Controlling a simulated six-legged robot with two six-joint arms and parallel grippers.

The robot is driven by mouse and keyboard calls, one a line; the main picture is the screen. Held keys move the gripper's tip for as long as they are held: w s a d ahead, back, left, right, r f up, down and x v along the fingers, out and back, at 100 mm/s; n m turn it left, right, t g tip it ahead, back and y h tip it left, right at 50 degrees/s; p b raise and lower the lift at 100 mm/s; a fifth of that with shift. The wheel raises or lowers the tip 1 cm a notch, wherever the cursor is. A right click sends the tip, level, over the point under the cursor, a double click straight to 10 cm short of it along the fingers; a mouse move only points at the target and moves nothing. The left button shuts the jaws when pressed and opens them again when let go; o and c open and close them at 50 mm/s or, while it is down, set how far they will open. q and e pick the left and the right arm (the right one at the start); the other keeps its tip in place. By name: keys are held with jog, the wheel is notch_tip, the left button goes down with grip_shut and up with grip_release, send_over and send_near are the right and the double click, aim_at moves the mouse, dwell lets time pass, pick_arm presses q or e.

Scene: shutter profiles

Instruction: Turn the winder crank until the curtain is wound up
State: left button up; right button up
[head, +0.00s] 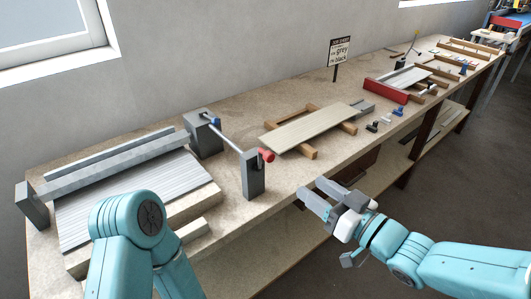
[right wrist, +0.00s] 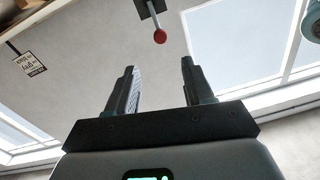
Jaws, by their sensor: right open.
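The winder stands at the left of the bench in the head view. Its grey roller bar (head: 115,168) runs between a grey end post (head: 32,207) and a grey block (head: 206,138). The curtain (head: 140,197), a light grey slatted sheet, slopes down in front of the bar. A thin rod (head: 226,138) runs from the block to a smaller post (head: 253,178). The crank's red knob (head: 266,155) is beside that post and also shows in the right wrist view (right wrist: 159,36). My right gripper (head: 311,188) is open and empty, apart from the knob. My left gripper is out of view.
A pale board on wooden strips (head: 308,128) lies right of the crank. A sign (head: 339,48) stands at the back. A red-edged frame (head: 386,91) and small parts lie farther along the bench. Bare bench top (head: 215,210) shows around the small post.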

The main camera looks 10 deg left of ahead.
aim_at(271, 159)
jog(key=p+x, duration=0.3)
jog(key=x, duration=1.3)
jog(key=shift+a, duration=0.1)
jog(key=shift+f, duration=0.1)
grip_shut()
